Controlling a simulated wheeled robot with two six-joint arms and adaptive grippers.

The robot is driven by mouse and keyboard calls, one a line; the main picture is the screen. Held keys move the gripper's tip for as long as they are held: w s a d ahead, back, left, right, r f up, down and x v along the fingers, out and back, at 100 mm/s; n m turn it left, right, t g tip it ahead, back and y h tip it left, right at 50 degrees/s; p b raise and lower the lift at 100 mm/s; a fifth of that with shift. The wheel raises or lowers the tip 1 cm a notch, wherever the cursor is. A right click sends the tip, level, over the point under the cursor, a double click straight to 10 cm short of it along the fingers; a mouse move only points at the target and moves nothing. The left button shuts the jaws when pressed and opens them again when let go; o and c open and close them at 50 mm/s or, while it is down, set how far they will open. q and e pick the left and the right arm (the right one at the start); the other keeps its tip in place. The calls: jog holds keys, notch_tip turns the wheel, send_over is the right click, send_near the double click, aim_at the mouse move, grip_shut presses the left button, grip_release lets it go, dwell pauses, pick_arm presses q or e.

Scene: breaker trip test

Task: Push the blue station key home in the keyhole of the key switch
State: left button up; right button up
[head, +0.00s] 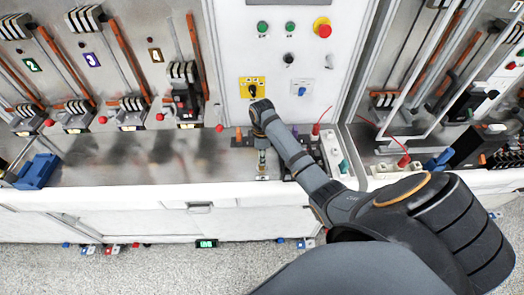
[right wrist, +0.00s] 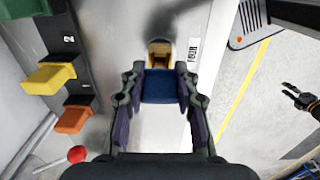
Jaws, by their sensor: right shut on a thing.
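My right gripper (head: 262,143) reaches down over the bench in front of the panel. In the right wrist view its two fingers (right wrist: 159,105) are closed on the blue station key (right wrist: 160,88). In the head view the arm and gripper hide the key. My left gripper (right wrist: 294,97) shows small at the right edge of the right wrist view, its fingers apart and empty.
Beside the right gripper stands a dark numbered rack (right wrist: 80,75) with orange (right wrist: 74,118), yellow (right wrist: 48,78) and green (right wrist: 40,28) pieces. A red ball knob (right wrist: 77,154) is close by. Behind are the white panel (head: 225,50) and a yellow switch plate (head: 246,82). A blue bin (head: 37,171) is at left.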

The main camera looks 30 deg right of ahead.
jog(key=shift+f+b, duration=0.55)
jog(key=shift+f, duration=1.25)
jog(key=o, duration=1)
jog(key=shift+r, duration=0.15)
notch_tip(320, 180, up, 7)
jog(key=shift+r, duration=0.2)
